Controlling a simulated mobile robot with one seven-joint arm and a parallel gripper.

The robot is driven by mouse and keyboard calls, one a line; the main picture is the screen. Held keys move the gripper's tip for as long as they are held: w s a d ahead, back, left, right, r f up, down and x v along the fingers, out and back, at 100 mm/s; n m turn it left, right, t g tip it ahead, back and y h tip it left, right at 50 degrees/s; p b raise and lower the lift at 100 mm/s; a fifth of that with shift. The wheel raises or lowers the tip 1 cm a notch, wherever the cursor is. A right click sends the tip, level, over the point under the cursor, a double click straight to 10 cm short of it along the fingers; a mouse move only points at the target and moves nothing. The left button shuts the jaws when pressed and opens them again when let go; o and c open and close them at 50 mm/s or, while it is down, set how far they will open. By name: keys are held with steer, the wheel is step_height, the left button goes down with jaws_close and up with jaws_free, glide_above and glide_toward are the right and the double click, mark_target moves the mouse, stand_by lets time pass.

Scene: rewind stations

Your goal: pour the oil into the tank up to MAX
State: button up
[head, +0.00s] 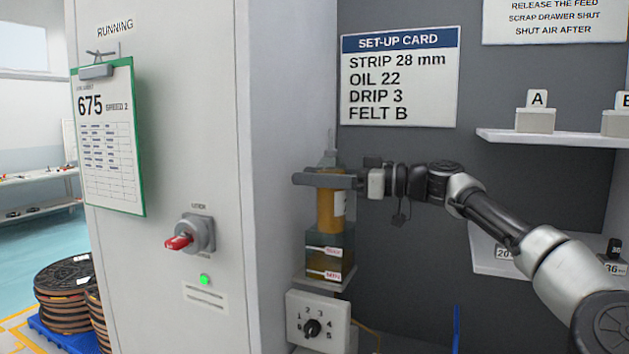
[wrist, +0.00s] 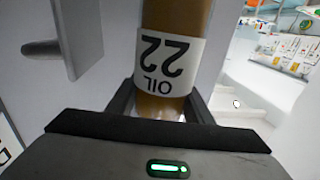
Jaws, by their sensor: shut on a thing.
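The oil bottle (head: 326,212) is amber with a white label and a grey pointed top. It stands about upright in the head view, its lower end at the tank's top; I cannot tell if they touch. My gripper (head: 325,180) is shut around its upper part. The wrist view shows the bottle (wrist: 175,20) between my fingers (wrist: 160,105), its "OIL 22" label upside down in that picture. The clear tank (head: 318,240) has MAX and MIN marks. Amber oil fills its lower part, with a surface seemingly near or just below MAX; the exact level is unclear.
The tank sits on a small ledge (head: 312,283) beside the tall grey cabinet (head: 200,130). Below is a numbered dial (head: 312,328). The set-up card (head: 400,78) reads OIL 22. Shelves (head: 545,137) stand at the right, and a red-handled switch (head: 180,242) is on the cabinet.

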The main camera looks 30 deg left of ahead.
steer(key=shift+r, duration=0.15)
steer(key=p, duration=0.6)
steer(key=shift+s, duration=0.1)
steer(key=m+p, duration=0.1)
steer(key=s+d+m+p, duration=0.1)
steer(key=p, duration=0.1)
steer(key=s+r+m+p, duration=0.1)
steer(key=shift+d+h+p, duration=0.25)
steer(key=shift+h+p, duration=0.1)
steer(key=shift+h, duration=0.05)
steer(key=shift+s+d+f+m+p, duration=0.1)
steer(key=shift+s+m+p, duration=0.1)
steer(key=shift+m+p, duration=0.2)
stand_by(0.8)
